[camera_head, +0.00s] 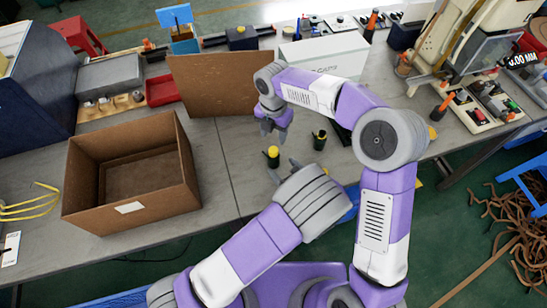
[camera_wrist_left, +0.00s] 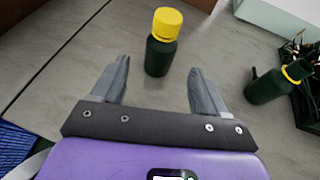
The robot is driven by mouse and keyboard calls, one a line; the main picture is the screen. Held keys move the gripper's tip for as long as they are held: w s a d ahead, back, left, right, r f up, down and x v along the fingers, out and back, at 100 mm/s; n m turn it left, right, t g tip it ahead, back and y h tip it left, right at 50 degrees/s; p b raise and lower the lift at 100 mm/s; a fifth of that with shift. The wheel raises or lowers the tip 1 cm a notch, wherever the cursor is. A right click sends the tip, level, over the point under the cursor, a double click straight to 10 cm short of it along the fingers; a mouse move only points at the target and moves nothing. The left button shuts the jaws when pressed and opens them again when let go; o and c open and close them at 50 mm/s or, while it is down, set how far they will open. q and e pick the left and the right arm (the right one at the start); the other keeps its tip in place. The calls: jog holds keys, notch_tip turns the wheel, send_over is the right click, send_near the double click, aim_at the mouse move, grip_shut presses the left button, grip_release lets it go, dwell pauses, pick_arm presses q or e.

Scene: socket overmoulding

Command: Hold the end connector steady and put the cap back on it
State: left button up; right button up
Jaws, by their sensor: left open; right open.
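A dark green connector with a yellow top (camera_head: 272,158) stands upright on the table. In the left wrist view this connector (camera_wrist_left: 160,55) is ahead of and between my left fingers. My left gripper (camera_head: 285,168) is open and empty, just short of it; its fingers also show in the left wrist view (camera_wrist_left: 158,72). My right gripper (camera_head: 274,131) is open and empty beyond the first connector. I cannot tell whether the yellow top is a separate cap.
An open cardboard box (camera_head: 131,185) stands at the left, with a cardboard panel (camera_head: 205,88) behind. A white carton (camera_head: 325,58) stands at the back. Dark items (camera_wrist_left: 307,95) lie beside the second connector. The table between the box and the connectors is clear.

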aim_at(277, 162)
pick_arm(q)
jog(key=x, duration=0.7)
grip_shut()
dwell(0.4)
